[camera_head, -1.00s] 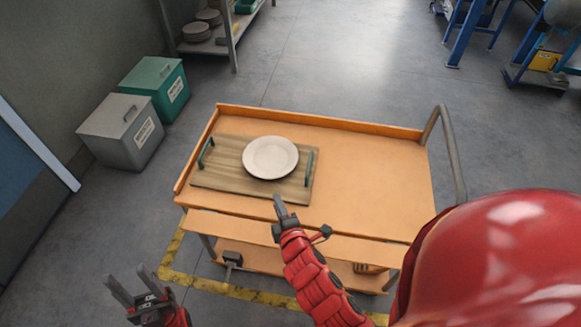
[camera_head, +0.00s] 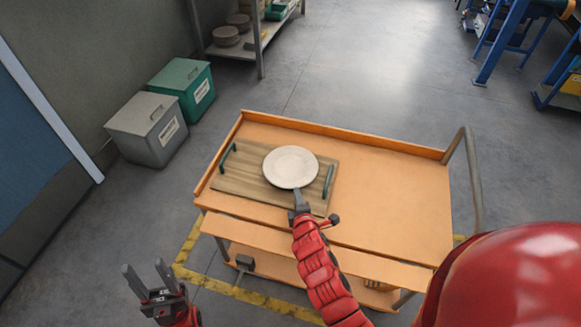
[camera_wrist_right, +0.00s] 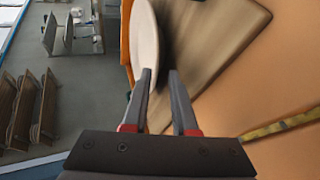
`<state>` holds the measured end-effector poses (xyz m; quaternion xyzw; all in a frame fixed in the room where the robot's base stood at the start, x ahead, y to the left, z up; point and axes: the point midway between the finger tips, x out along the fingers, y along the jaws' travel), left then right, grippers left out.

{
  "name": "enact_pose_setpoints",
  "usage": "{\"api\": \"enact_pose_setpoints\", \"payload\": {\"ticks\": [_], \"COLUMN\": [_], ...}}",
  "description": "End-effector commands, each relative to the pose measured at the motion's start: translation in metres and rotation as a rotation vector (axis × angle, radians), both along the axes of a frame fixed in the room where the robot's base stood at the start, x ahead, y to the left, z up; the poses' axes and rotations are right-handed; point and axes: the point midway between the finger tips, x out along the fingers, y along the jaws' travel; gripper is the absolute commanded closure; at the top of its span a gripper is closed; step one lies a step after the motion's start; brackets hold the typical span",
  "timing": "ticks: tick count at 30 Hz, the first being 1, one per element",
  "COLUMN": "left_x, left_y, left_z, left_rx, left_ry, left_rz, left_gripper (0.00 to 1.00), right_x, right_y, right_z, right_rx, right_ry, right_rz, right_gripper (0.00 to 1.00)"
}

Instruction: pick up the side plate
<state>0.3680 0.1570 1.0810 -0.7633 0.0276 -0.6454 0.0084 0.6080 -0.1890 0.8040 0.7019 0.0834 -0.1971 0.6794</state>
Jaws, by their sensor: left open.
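The side plate (camera_head: 291,167) is round and off-white. It lies on a wooden tray (camera_head: 238,179) with two green handles, on an orange cart. My right gripper (camera_head: 298,194) is at the plate's near rim in the head view. In the right wrist view the plate (camera_wrist_right: 146,38) shows nearly edge-on at the tip of the left finger. The fingers of the right gripper (camera_wrist_right: 162,75) stand apart; whether the rim lies between them I cannot tell for sure. My left gripper (camera_head: 146,267) is open and empty, left of the cart and away from the plate.
The cart top (camera_head: 390,195) is bare right of the tray, with a raised back edge and a metal handle (camera_head: 472,175) at right. Grey (camera_head: 146,128) and green (camera_head: 184,90) bins stand on the floor at left. A shelf (camera_head: 250,45) holds stacked plates behind.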

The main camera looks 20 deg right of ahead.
Motion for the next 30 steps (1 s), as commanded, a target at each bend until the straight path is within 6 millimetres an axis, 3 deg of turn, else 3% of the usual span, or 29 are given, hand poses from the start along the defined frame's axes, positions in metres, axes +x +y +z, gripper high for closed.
{"api": "enact_pose_setpoints", "payload": {"ticks": [7, 18, 26, 30], "left_x": [0.000, 0.000, 0.000, 0.000], "left_y": [0.000, 0.000, 0.000, 0.000], "left_z": [0.006, 0.020, 0.019, 0.020], "left_rx": [0.000, 0.000, 0.000, 0.000], "left_ry": [0.000, 0.000, 0.000, 0.000], "left_rz": [0.000, 0.000, 0.000, 0.000], "left_gripper": [0.50, 0.50, 0.50, 0.50], "right_x": [0.011, 0.049, 0.051, 0.051], "right_y": [-0.001, -0.004, -0.004, -0.004], "right_z": [0.000, -0.015, -0.018, -0.017], "right_rx": [0.002, -0.001, 0.000, 0.000], "right_ry": [-0.004, -0.001, -0.002, -0.002], "right_rz": [-0.001, -0.001, 0.001, 0.001], "right_gripper": [0.74, 0.74, 0.74, 0.99]}}
